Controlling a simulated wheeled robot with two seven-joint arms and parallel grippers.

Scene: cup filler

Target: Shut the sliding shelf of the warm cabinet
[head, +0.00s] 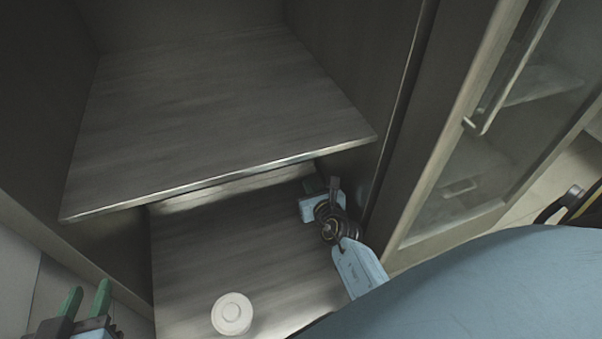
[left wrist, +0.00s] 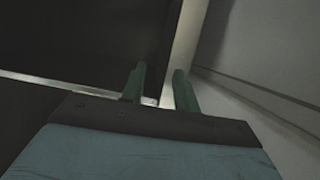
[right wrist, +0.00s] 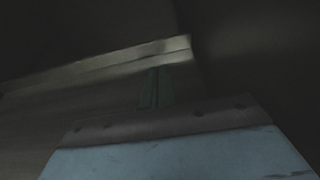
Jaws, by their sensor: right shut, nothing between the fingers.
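The warm cabinet's sliding shelf (head: 190,275) is a dark wood-grain board below a fixed upper shelf (head: 220,110). Part of it reaches out past the upper shelf's front edge. A pale raised strip (head: 235,188) crosses the sliding shelf near that edge; it also shows in the right wrist view (right wrist: 100,66). My right gripper (head: 318,184) is shut and empty, close to the strip's right end; I cannot tell if it touches. In the right wrist view its fingers (right wrist: 155,88) are together below the strip. My left gripper (head: 87,298) is open and empty, left of the shelf.
A round white lid-like object (head: 232,313) is on the front part of the sliding shelf. A glass-fronted door (head: 470,150) with a bar handle stands to the right. The cabinet's side walls lie close on both sides of the shelf.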

